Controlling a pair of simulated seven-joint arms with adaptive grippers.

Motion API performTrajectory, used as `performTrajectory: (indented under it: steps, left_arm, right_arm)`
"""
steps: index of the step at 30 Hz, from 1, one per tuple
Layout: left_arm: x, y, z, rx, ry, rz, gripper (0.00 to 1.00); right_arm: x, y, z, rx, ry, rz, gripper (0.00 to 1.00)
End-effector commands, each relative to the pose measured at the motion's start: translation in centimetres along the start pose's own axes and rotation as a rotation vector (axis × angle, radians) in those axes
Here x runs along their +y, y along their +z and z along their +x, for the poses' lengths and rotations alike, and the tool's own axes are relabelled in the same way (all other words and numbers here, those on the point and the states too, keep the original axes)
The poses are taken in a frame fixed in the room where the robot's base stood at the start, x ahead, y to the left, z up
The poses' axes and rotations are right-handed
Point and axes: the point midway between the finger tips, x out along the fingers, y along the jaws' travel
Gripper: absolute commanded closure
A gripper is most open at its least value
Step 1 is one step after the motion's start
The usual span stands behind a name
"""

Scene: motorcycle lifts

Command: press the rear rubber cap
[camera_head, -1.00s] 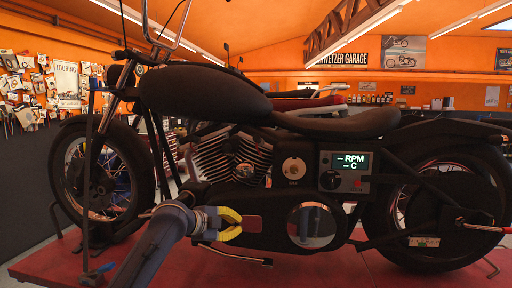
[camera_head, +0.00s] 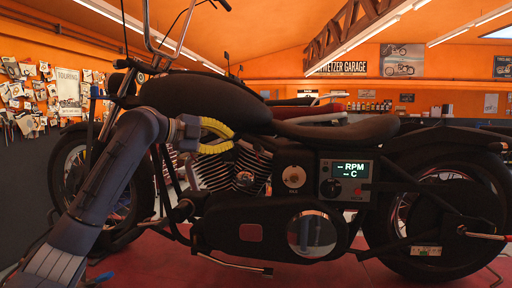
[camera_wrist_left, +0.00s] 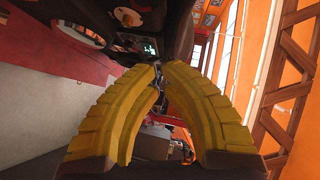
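The black motorcycle (camera_head: 200,95) stands side-on in the head view, with its finned engine (camera_head: 215,172) in the middle. My left gripper (camera_head: 233,138) has yellow fingers and is in front of the top of the engine, just below the tank. In the left wrist view its fingers (camera_wrist_left: 158,64) curve together and their tips meet, with nothing clearly held. I cannot pick out the rear rubber cap with certainty; it may be small, dark or behind the fingers. My right gripper is not in view.
A panel with an "RPM / C" display (camera_head: 352,171) and a dark knob sits under the seat (camera_head: 340,130). A round chrome cover (camera_head: 311,233) is low on the engine side. The red lift platform (camera_head: 300,270) lies underneath. Free air is in front of the motorcycle.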

Motion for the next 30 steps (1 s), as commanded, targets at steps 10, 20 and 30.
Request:
performTrajectory:
  steps: [10,20,30]
  left_arm:
    - [-0.3,-0.1,-0.1,0.003,-0.002,0.002,1.0]
    - [-0.2,-0.2,1.7,0.006,-0.001,0.002,1.0]
    - [-0.2,-0.3,7.7,0.006,-0.001,0.0,1.0]
  right_arm:
    - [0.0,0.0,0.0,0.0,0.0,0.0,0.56]
    - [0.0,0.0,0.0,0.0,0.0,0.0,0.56]
    - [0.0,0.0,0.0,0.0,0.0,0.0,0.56]
